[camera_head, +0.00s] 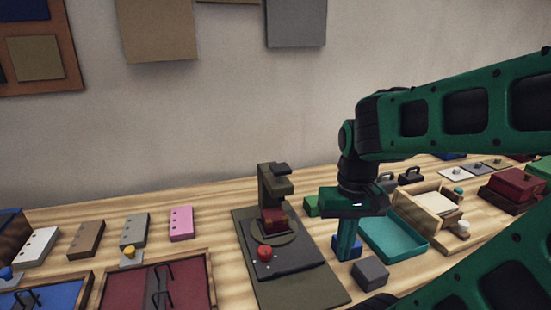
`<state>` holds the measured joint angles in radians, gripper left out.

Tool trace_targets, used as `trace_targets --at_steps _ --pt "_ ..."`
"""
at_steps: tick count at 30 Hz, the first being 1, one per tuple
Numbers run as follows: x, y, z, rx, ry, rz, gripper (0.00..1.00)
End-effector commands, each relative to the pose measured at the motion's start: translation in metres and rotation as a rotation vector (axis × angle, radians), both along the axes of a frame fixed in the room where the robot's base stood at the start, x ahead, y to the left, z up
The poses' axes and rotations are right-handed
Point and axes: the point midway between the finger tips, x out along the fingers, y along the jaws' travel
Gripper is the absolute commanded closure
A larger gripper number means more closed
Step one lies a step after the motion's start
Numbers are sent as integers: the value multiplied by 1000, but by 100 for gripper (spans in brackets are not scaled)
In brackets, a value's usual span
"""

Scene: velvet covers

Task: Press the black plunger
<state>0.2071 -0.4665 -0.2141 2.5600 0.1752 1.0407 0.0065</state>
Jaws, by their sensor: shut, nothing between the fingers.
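A dark olive press (265,187) stands on a dark base plate (310,284) in the middle of the table. A small blackish piece (282,168) sits at the top of the press head and looks like the plunger. A dark red block (273,217) rests under the head on a round plate. My gripper (346,256) points down to the right of the base plate, apart from the press. Its green fingers are together with nothing held. A blue block (354,241) is partly hidden by the fingers; I cannot tell whether they touch.
A red knob (265,252) stands on the front of the base plate. A grey block (370,271) and a teal tray (408,238) lie right of my gripper. A wooden box (404,205) is farther right. Coloured plates, including a pink one (181,223), lie left of the press.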

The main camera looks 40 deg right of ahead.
Motion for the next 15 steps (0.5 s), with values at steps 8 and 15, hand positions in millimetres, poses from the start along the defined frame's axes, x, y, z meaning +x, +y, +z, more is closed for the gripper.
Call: trace_targets --at_steps 8,15 --pt "28 -5 41 -3 -19 20 100" --pt "133 -21 130 -5 -25 101 100"
